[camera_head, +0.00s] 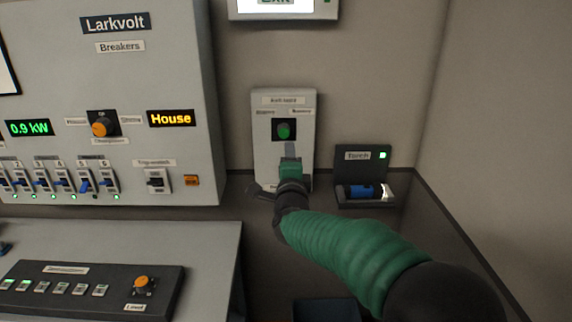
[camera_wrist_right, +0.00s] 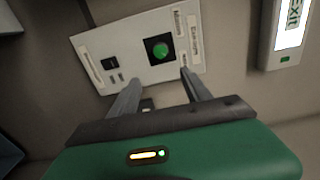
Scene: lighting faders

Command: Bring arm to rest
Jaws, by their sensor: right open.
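My right arm (camera_head: 350,250), with a green ribbed sleeve, reaches in from the lower right of the head view. Its gripper (camera_head: 289,152) is in front of the pale wall box (camera_head: 264,145), below the box's round green button or knob (camera_head: 284,130). In the right wrist view, the two grey fingers of this gripper (camera_wrist_right: 160,80) are apart with nothing between them. The green knob (camera_wrist_right: 160,49) on its black square lies just beyond the fingertips. I cannot tell whether a finger touches the box. My left gripper is not in view.
A grey breaker panel (camera_head: 190,60) with switches and an orange knob (camera_head: 101,128) stands at left. A dark console (camera_head: 90,290) lies below it. A torch (camera_head: 362,191) sits in a wall holder right of the box. An exit sign (camera_head: 283,6) is above. Bare wall lies at right.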

